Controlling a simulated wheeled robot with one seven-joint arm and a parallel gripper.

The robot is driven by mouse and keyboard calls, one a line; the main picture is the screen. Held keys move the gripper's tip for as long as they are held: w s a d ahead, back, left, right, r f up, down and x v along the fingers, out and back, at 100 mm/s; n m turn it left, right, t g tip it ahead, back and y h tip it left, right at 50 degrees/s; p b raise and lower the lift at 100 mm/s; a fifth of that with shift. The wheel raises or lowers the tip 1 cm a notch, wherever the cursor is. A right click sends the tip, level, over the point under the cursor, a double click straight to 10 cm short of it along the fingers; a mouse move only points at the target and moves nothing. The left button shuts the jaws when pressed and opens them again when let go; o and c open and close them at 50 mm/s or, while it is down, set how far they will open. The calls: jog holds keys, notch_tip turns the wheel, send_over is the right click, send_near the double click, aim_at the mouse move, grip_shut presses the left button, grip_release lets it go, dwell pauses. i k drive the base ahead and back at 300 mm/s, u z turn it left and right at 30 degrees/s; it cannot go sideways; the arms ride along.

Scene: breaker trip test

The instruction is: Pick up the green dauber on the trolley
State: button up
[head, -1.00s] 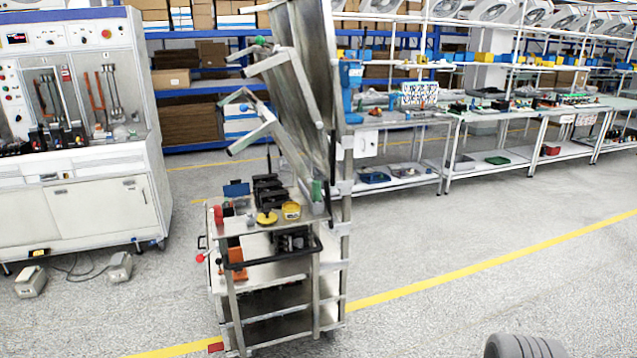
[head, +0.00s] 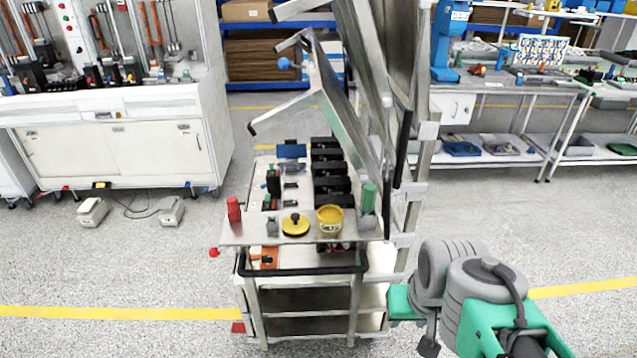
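The green dauber (head: 369,198) stands upright at the right front corner of the trolley's top shelf (head: 255,229), beside a yellow tub. A grey part shows directly below its green body; I cannot tell whether it is part of the dauber or a holder. My arm, with grey joints and green links, enters at the lower right, to the right of the trolley and well apart from the dauber. My gripper's fingers cannot be made out in the head view.
Along the trolley's front edge stand a red dauber-like bottle (head: 234,210), a yellow disc with a black knob (head: 295,225) and the yellow tub (head: 330,220). Black breakers (head: 331,183) line up behind. Tilted metal panels (head: 385,80) rise at the right. Floor in front is free.

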aim_at(369, 192)
jog(key=u, duration=1.05)
jog(key=i, duration=0.95)
jog(key=u, duration=1.1)
